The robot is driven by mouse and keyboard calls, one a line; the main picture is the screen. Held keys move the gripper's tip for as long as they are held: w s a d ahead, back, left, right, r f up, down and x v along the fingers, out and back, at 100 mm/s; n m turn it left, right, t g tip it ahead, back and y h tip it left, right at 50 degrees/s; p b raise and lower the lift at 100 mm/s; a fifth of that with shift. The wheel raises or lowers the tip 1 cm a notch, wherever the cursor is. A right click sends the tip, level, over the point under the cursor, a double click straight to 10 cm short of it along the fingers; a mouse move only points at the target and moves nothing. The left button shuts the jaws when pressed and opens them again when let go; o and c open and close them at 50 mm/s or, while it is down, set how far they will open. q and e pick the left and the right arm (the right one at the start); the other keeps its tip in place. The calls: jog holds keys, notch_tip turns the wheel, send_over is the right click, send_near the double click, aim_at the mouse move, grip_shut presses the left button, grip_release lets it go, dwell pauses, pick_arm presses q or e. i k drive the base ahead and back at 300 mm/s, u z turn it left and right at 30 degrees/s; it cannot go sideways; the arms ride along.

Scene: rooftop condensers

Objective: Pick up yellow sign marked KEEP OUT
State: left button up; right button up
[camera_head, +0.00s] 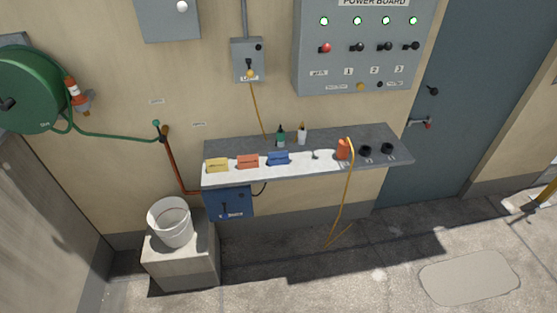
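A yellow block-like piece (216,165) sits at the left end of a grey wall shelf (390,162). Any lettering on it is too small to read, so I cannot tell whether it is the KEEP OUT sign. A red piece (248,161) and a blue piece (278,158) stand in a row to its right, apart from it. Neither of my grippers shows in the head view.
Two small bottles (281,137), an orange item (343,149) with a hanging yellow cord and dark round sockets share the shelf. A white bucket (170,222) stands on a block at lower left. A green hose reel (35,88) hangs left. The floor ahead is mostly clear.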

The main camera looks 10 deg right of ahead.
aim_at(218, 165)
jog(key=u, duration=0.15)
jog(key=i, duration=0.9)
jog(key=u, duration=0.8)
